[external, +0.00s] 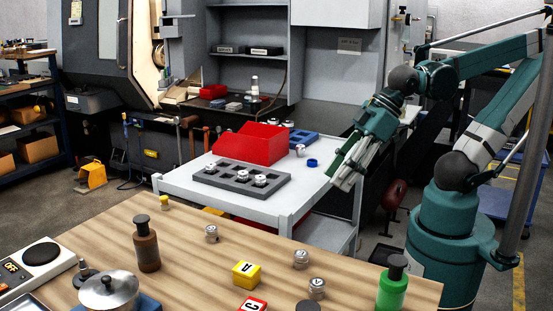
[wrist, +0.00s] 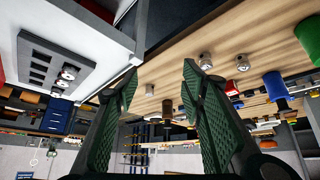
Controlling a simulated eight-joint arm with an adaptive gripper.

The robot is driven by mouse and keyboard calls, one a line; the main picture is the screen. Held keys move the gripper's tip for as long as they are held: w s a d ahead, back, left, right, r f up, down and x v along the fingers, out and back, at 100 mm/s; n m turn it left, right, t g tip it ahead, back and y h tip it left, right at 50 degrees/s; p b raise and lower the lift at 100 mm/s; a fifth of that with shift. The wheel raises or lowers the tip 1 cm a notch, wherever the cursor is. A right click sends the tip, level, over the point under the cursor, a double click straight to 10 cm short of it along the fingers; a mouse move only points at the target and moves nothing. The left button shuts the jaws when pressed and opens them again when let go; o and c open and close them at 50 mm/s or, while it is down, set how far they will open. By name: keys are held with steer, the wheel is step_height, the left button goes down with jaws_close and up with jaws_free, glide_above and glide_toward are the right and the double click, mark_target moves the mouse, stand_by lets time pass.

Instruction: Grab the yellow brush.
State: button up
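I cannot make out a yellow brush for sure in either view. A small yellow object (external: 164,202) stands at the far left edge of the wooden table (external: 195,240); it is too small to identify. A yellow block (external: 246,275) marked with a letter lies nearer the front. My gripper (external: 345,183) hangs in the air at the right end of the white cart (external: 168,180), clear of the table. In the wrist view my gripper (wrist: 160,80) has its green fingers wide apart, with nothing held between them.
On the cart are a red bin (external: 250,145) and a grey tray (external: 222,178) holding metal parts. The wooden table carries a brown bottle (external: 146,250), a green bottle (external: 392,288), several metal parts and a lidded pot (external: 108,290). A yellow foot pedal (external: 91,175) is on the floor.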

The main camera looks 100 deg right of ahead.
steer(key=shift+c, duration=1)
steer(key=shift+r, duration=0.1)
steer(key=w+d+r+n+g+p, duration=0.1)
steer(key=w+d+r+n+p, duration=0.1)
steer(key=w+r, duration=0.3)
steer(key=w+d+r+n+g+p, duration=0.1)
steer(key=w+d+r+n+p, duration=0.15)
steer(key=w, duration=0.55)
steer(key=n+g+p, duration=0.5)
steer(key=n+p, duration=0.7)
steer(key=n, duration=0.1)
glide_above(162, 197)
steer(key=shift+m, duration=0.25)
step_height(162, 197, down, 14)
steer(key=shift+s+a+r, duration=0.1)
steer(key=shift+s+r, duration=0.05)
steer(key=shift+r, duration=0.1)
steer(key=shift+f, duration=0.25)
